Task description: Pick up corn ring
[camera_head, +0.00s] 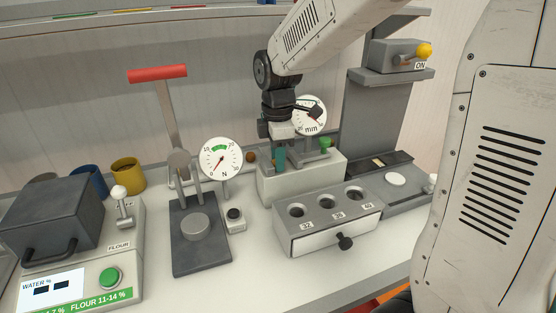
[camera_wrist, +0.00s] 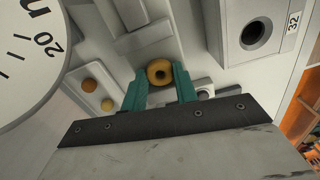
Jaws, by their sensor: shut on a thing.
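The corn ring (camera_wrist: 159,72) is a small golden-brown ring with a dark hole, seen in the wrist view between the tips of my gripper (camera_wrist: 162,80). The teal fingers are shut on it from both sides. In the head view my gripper (camera_head: 279,158) is low over the pale block (camera_head: 301,179) of the mm gauge, at its left part. The ring cannot be made out there, and I cannot tell whether it touches the block.
The mm dial (camera_head: 309,115) stands close behind. A grey box with holes marked 32, 36 and 40 (camera_head: 328,225) is in front. The N dial press (camera_head: 201,235) stands left.

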